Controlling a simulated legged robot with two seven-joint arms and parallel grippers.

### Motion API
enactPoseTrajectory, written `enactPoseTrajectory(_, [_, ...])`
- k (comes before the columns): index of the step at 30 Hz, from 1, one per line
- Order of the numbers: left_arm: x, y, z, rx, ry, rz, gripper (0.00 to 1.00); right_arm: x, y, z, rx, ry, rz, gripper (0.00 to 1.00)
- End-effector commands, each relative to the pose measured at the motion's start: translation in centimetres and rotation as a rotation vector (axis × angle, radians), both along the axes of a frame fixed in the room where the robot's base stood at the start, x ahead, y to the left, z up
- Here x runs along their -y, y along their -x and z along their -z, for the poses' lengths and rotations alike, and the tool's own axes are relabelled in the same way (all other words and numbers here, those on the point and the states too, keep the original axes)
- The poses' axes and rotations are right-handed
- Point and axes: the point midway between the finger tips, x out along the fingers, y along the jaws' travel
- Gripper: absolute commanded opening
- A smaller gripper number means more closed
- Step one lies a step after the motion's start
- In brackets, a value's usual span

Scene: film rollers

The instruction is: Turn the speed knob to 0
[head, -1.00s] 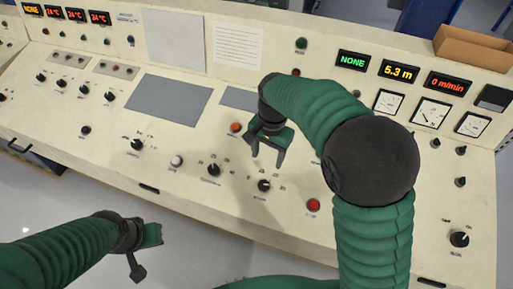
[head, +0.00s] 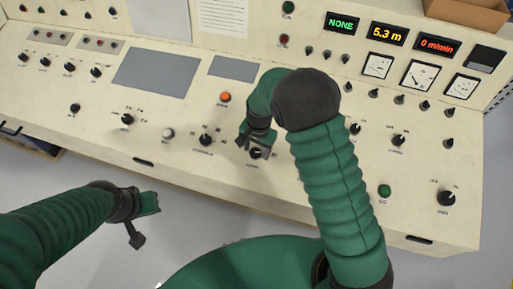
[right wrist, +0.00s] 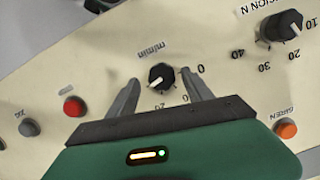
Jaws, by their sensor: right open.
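The speed knob (right wrist: 160,77) is black with a white pointer and is labelled m/min in the right wrist view. Its pointer faces the lower left, away from the printed 0 at its right. In the head view the knob (head: 255,154) sits low on the cream console, partly covered by my gripper. My right gripper (head: 256,145) is open, with one finger on each side of the knob; whether they touch it is unclear. My left gripper (head: 146,218) is open and empty, in front of the console over the floor.
The cream console has many other knobs, such as a large one (right wrist: 282,25) near my right gripper. An orange button (right wrist: 286,130) and a red button (right wrist: 74,106) are close by. A display (head: 438,46) reads 0 m/min. A cardboard box (head: 468,14) stands at the back right.

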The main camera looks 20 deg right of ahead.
Motion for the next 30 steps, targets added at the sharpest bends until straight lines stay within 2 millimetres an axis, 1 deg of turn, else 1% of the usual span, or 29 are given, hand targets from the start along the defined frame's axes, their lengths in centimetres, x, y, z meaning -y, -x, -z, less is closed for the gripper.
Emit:
enactPoseTrajectory(6, [0.00, 0.01, 0.02, 0.000, 0.000, 0.000, 0.00, -0.04, -0.17, 0.19, -0.002, -0.001, 0.000, 0.59])
enactPoseTrajectory(7, [0.00, 0.01, 0.02, 0.000, 0.000, 0.000, 0.00, -0.04, -0.17, 0.19, -0.002, -0.001, 0.000, 0.56])
enactPoseTrajectory(20, [0.00, 0.00, 0.00, 0.000, 0.000, 0.000, 0.00, -0.12, -0.13, 0.03, 0.000, -0.001, -0.001, 0.00])
enactPoseTrajectory(30, [0.00, 0.00, -0.26, 0.000, 0.000, 0.000, 0.00, -0.09, -0.23, -0.09, -0.003, 0.007, -0.037, 0.00])
